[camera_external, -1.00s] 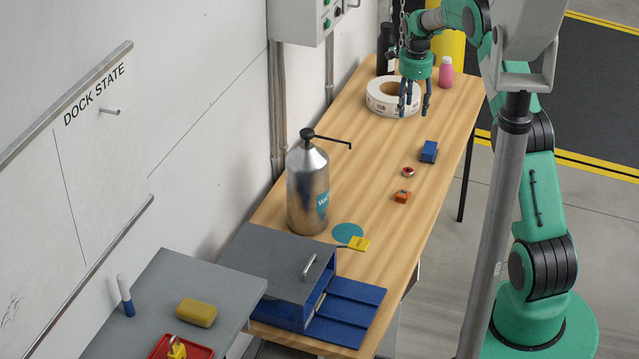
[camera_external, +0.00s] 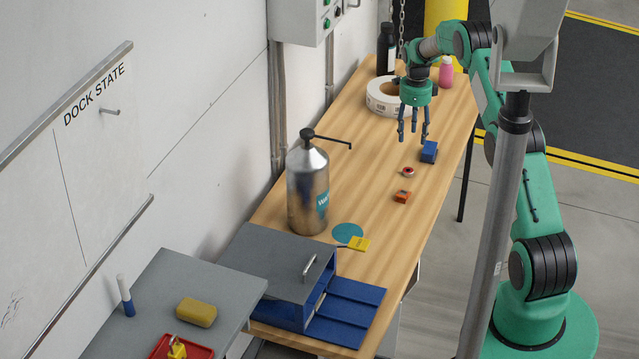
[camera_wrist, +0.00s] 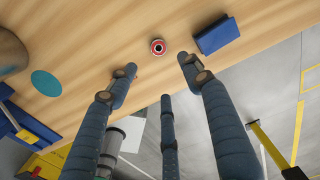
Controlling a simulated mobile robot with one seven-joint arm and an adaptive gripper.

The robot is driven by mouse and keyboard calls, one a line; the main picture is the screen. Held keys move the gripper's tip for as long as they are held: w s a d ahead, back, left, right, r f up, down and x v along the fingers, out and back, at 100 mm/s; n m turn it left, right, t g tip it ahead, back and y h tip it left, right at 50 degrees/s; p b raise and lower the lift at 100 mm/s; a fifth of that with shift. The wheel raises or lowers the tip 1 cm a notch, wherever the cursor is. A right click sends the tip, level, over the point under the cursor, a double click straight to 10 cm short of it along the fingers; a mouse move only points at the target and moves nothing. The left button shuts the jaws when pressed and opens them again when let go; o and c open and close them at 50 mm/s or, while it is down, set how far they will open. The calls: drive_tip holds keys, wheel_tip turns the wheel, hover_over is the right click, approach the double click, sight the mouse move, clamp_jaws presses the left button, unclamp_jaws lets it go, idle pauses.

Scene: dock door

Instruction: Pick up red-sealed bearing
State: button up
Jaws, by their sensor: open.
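The red-sealed bearing (camera_external: 408,171) is a small ring with a red band, lying flat on the wooden table. In the wrist view the bearing (camera_wrist: 157,46) shows ahead of my fingertips, roughly between the two front fingers. My gripper (camera_external: 412,138) hangs above the table with its blue fingers spread and nothing between them. In the external view it appears behind the bearing, near the blue block. In the wrist view my gripper (camera_wrist: 157,78) has its fingers apart, and the orange block is not clearly visible.
A blue block (camera_external: 429,151) and an orange block (camera_external: 402,196) lie close to the bearing. A white tape roll (camera_external: 377,106), pink bottle (camera_external: 446,75) and black bottle (camera_external: 383,52) stand at the back. A metal pump bottle (camera_external: 306,190) stands left of a teal disc (camera_external: 348,231).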

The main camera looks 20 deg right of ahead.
hover_over(408, 172)
drive_tip(key=shift+w+d+f+b, duration=0.1)
drive_tip(key=shift+d+f+b, duration=0.05)
drive_tip(key=shift+f, duration=1.25)
drive_tip(key=shift+w+d+f+b, duration=0.1)
drive_tip(key=shift+d+f+b, duration=0.05)
drive_tip(key=shift+f, duration=1.3)
drive_tip(key=shift+d+f+b, duration=0.15)
drive_tip(key=shift+f, duration=1.25)
drive_tip(key=shift+f+b, duration=0.5)
drive_tip(key=shift+f, duration=2.15)
drive_tip(key=c, duration=1.2)
